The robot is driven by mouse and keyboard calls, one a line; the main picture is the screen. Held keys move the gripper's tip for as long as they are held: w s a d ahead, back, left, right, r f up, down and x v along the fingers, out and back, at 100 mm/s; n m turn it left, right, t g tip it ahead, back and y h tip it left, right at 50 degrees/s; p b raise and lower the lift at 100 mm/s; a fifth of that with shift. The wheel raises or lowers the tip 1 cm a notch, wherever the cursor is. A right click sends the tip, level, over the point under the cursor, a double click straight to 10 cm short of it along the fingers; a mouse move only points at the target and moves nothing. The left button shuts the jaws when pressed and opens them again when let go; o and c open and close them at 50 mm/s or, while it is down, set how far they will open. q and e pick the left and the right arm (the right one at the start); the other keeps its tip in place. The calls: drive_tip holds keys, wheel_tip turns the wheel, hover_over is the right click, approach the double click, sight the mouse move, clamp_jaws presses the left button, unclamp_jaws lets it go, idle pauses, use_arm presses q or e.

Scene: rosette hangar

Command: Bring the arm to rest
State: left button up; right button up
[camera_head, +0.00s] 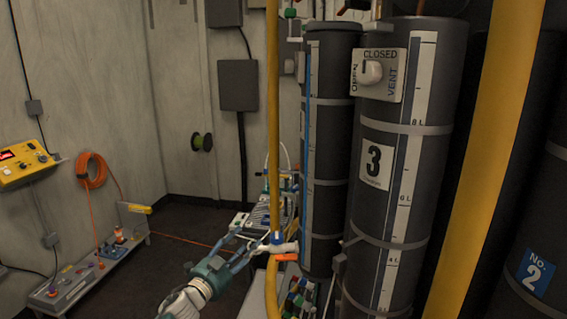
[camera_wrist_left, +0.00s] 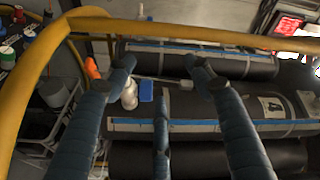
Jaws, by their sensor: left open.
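My left gripper (camera_head: 250,245) reaches in from the bottom of the head view, its blue-grey fingers pointing up and right toward the yellow pipe. In the left wrist view the fingers of the left gripper (camera_wrist_left: 162,75) are spread apart with nothing held between them. A small white valve (camera_head: 276,247) with an orange handle (camera_head: 287,257) sits at the yellow pipe near the fingertips. In the wrist view the orange handle (camera_wrist_left: 92,68) shows beside the left finger; I cannot tell if they touch. My right gripper is not in view.
A yellow pipe (camera_head: 272,130) rises beside the gripper. Dark cylinders stand behind it, one with label 3 (camera_head: 376,168) and a vent knob (camera_head: 372,73). A thick yellow post (camera_head: 490,150) is at right. A grey floor unit (camera_head: 85,278) lies left; dark floor between is open.

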use_arm(q)
drive_tip(key=s+a+f+n+g+y, duration=0.25)
drive_tip(key=s+f, duration=0.55)
drive_tip(key=f, duration=0.7)
drive_tip(key=s+a+f+n+g+y+b, duration=0.1)
drive_tip(key=s+a+f+n+g+y, duration=0.15)
drive_tip(key=s+f, duration=0.95)
drive_tip(key=s+a+f+n+g+y, duration=0.2)
drive_tip(key=s+a+f+n, duration=0.25)
drive_tip(key=f, duration=1.25)
drive_tip(key=s+a+f+n+g, duration=0.1)
drive_tip(key=s+f+g, duration=0.1)
drive_tip(key=s+f, duration=0.7)
drive_tip(key=s+a+f+n+g, duration=0.15)
drive_tip(key=s+f, duration=0.35)
drive_tip(key=s, duration=0.8)
drive_tip(key=s+f+g, duration=0.2)
drive_tip(key=s+f, duration=0.1)
drive_tip(key=s, duration=1)
drive_tip(key=s+f+n+g+y+b, duration=0.1)
drive_tip(key=s+f+g, duration=0.2)
drive_tip(key=s, duration=1.1)
drive_tip(key=shift+d+f, duration=0.3)
drive_tip(key=shift+f, duration=0.15)
